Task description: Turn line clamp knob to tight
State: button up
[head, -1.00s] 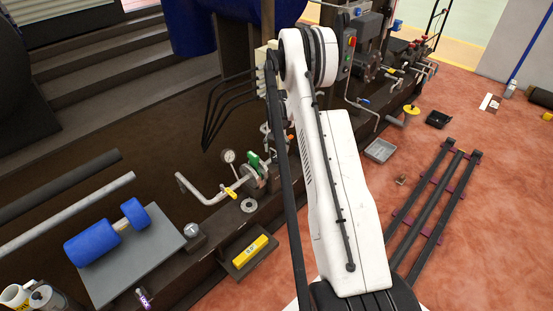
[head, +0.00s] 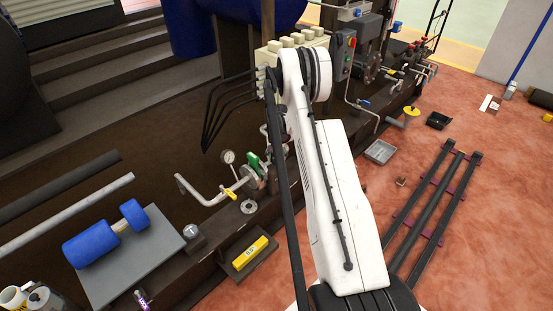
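I cannot make out the line clamp knob for certain; it may be too small or hidden behind my white arm, which crosses the middle of the head view. My gripper is not in view. Left of the arm is a pipe assembly with a round gauge (head: 228,157), a green part (head: 253,161) and a yellow-handled valve (head: 231,194). Part of this assembly is covered by my arm.
A beige box (head: 268,54) with black cables stands behind my elbow. A yellow block on a tray (head: 249,252), a ring (head: 248,207) and a blue roller (head: 93,245) lie at the lower left. Long dark rails (head: 428,207) lie on the floor at right.

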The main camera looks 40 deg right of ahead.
jog(key=c, duration=0.4)
